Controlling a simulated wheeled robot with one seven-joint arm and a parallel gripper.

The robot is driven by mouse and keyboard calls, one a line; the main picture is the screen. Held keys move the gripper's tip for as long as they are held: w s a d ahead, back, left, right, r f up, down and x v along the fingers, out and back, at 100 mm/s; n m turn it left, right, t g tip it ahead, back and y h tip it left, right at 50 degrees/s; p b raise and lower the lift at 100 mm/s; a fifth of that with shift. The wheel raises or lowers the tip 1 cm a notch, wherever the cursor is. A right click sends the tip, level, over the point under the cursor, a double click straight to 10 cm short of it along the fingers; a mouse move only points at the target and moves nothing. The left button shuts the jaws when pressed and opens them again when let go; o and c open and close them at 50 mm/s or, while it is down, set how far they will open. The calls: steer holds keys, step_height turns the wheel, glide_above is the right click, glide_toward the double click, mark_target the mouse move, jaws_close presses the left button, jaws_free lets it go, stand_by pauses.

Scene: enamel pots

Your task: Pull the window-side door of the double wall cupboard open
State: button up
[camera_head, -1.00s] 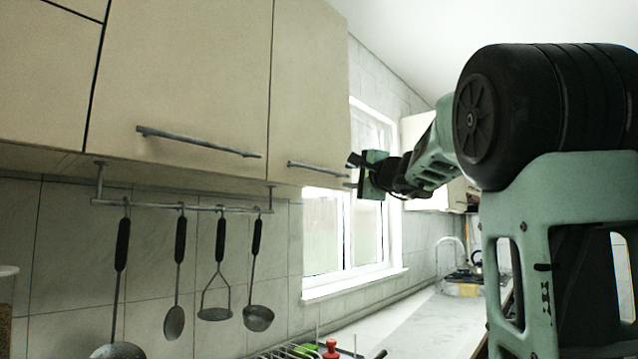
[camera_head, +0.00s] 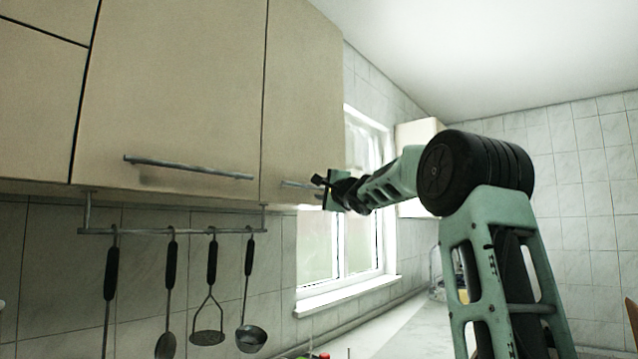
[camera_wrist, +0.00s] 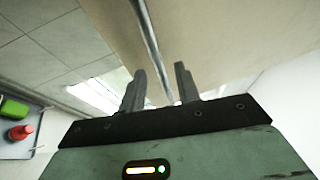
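The double wall cupboard has two pale cream doors side by side. The window-side door (camera_head: 303,90) is the narrower right one and looks shut, flush with the left door (camera_head: 170,90). Its grey bar handle (camera_head: 298,184) lies along its lower edge; the bar also shows in the wrist view (camera_wrist: 150,38). My gripper (camera_head: 319,181) is at the right end of this handle, which it partly hides. In the wrist view my gripper (camera_wrist: 160,69) has its fingers apart, with the bar running into the gap between them. I cannot tell whether either finger touches it.
A rail (camera_head: 170,232) with several hanging utensils is under the cupboard. The window (camera_head: 345,235) is just right of the cupboard, above a worktop (camera_head: 395,325). Another wall cupboard (camera_head: 418,133) stands farther back. Red and green items show low left in the wrist view.

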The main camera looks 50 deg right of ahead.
steer(key=shift+x, duration=1)
jaws_close()
steer(key=shift+s, duration=0.1)
